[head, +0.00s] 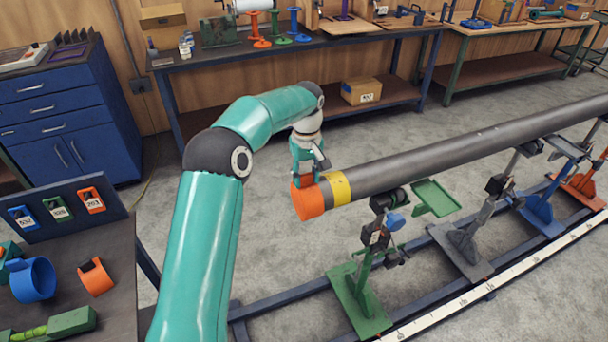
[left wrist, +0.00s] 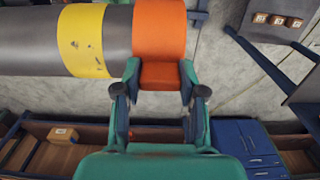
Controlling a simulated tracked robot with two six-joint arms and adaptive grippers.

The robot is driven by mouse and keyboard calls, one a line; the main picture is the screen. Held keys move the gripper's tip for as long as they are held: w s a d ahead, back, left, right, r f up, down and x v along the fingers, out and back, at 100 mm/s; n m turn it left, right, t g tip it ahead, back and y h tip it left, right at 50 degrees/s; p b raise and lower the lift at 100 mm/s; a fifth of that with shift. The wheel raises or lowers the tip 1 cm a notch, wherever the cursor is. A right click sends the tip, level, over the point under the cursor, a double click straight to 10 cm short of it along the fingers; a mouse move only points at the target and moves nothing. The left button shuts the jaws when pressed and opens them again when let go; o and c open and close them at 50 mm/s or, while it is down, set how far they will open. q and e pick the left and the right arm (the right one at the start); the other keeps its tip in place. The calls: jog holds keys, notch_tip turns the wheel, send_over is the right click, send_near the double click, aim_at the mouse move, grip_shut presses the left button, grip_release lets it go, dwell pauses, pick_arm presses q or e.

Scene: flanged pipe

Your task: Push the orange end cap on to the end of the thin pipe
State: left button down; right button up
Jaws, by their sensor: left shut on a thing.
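The orange end cap (head: 308,203) is at the near left end of the long dark grey pipe (head: 450,150), in line with it. In the left wrist view the cap (left wrist: 159,28) meets the grey pipe (left wrist: 117,40) with no visible gap; how far it reaches over the end I cannot tell. A yellow band (head: 340,188) circles the pipe a little in from the cap. My left gripper (head: 308,176) is above the cap, shut on its orange grip block (left wrist: 160,76), with one finger on each side. My right gripper is not in view.
The pipe rests on several stands, the nearest green (head: 358,300), along a rail with a white scale (head: 490,290). A bench at left holds a blue ring-shaped piece (head: 32,281) and another orange one (head: 96,279). Blue drawers (head: 60,120) and workbenches stand behind.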

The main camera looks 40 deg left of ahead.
pick_arm(q)
jog(key=shift+w+d+p, duration=0.2)
jog(key=shift+w+p, duration=0.1)
jog(key=shift+w, duration=0.05)
dwell(0.4)
jog(key=c, duration=0.6)
grip_release()
jog(key=shift+r, duration=0.15)
jog(key=shift+r+p, duration=0.35)
jog(key=shift+r, duration=2.5)
jog(key=shift+s, duration=0.1)
